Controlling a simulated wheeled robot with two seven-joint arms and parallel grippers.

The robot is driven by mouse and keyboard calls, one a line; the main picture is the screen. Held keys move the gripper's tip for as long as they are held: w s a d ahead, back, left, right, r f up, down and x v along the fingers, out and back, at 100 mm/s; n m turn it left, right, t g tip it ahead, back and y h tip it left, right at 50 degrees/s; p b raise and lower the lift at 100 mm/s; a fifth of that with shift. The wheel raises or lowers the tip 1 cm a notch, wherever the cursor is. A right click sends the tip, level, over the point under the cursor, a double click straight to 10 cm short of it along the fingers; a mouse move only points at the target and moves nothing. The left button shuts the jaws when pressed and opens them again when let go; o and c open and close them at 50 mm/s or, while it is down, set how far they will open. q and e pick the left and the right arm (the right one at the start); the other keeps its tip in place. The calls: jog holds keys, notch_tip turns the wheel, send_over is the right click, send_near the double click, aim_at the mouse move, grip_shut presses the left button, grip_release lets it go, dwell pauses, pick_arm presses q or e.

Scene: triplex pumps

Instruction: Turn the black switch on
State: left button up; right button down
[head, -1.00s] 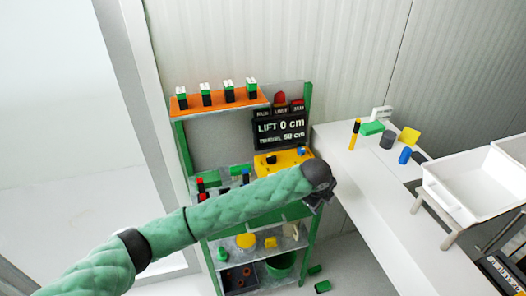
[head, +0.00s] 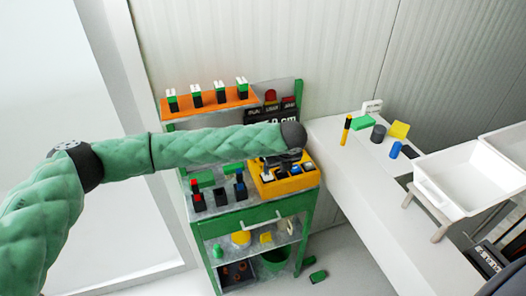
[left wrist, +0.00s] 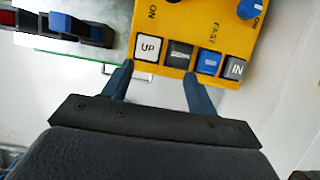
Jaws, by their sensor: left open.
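The yellow control panel (head: 288,184) sits on the right of the green shelf unit's worktop, and its edge shows in the left wrist view (left wrist: 195,22). That view shows a white UP button (left wrist: 149,46), a dark grey button (left wrist: 178,54), a blue button (left wrist: 208,62), a grey IN button (left wrist: 235,68) and part of a blue knob (left wrist: 250,8). "ON" labels are beside the knob and at upper left. The black switch is not clearly visible. My left gripper (left wrist: 158,72) is open and empty, its fingers by the button row; contact is unclear. My right gripper is not in view.
An orange shelf (head: 208,106) with several green-and-black pieces is above. A display (head: 262,117) behind is partly covered by my arm. A white table (head: 365,180) with small objects and trays stands right.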

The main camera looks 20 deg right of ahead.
pick_arm(q)
jog(key=w+p, duration=0.1)
jog(key=w, duration=0.3)
jog(key=w+p, duration=0.2)
jog(key=w, duration=0.2)
jog(key=shift+a+r+p, duration=0.15)
jog(key=shift+r+p, duration=0.05)
jog(key=shift+p, duration=0.1)
jog(key=w+p, duration=0.1)
jog(key=w, duration=0.2)
jog(key=p+x, duration=0.2)
jog(key=x, duration=0.2)
jog(key=shift+f+p, duration=0.3)
jog(key=shift+f, duration=0.4)
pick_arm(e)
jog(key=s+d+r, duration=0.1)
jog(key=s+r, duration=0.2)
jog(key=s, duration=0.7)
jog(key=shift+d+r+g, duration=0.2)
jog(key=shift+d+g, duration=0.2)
pick_arm(q)
jog(key=c, duration=1)
